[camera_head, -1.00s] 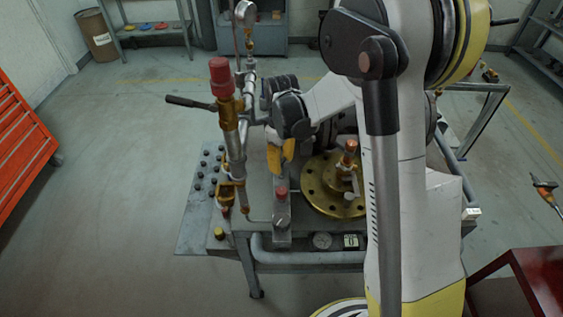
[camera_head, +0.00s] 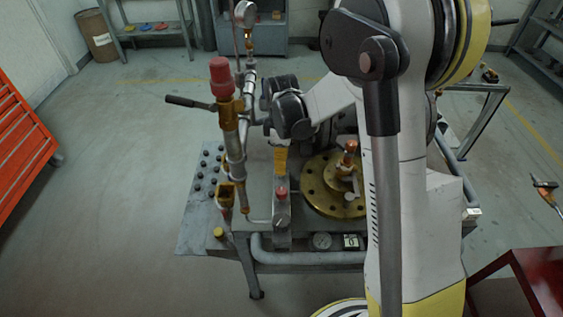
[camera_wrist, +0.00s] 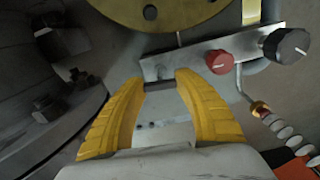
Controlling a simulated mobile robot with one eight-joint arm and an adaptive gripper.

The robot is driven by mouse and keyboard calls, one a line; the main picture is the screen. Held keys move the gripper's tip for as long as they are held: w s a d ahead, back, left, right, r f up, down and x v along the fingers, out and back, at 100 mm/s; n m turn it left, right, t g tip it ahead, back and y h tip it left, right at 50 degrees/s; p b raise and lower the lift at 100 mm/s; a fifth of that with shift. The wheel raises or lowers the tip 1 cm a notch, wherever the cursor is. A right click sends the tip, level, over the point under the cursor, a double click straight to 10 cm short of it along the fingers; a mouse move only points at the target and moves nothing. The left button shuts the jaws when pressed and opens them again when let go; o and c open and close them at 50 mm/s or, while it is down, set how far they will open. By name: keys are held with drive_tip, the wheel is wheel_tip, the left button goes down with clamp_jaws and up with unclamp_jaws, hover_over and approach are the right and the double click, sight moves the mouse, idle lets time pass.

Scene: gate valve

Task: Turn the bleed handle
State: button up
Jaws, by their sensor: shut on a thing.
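My gripper (camera_wrist: 160,88) has yellow fingers and is shut on a small dark grey bar between its fingertips in the wrist view, which appears to be the bleed handle (camera_wrist: 159,86). The fingertips hide most of it. Beside it is a grey metal block (camera_wrist: 190,64) with a red knob (camera_wrist: 219,62) and a black knob (camera_wrist: 287,46). In the head view my gripper (camera_head: 280,158) points down behind the grey block (camera_head: 282,212), left of the brass flange (camera_head: 318,196). The handle cannot be made out there.
A vertical pipe with a red cap (camera_head: 220,72) and a black lever (camera_head: 188,102) stands close left of my gripper. A pressure gauge (camera_head: 245,14) is behind. An orange tool cabinet (camera_head: 22,140) is at the left. The floor between is clear.

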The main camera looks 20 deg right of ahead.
drive_tip(key=o, duration=1.2)
wheel_tip(320, 180, up, 12)
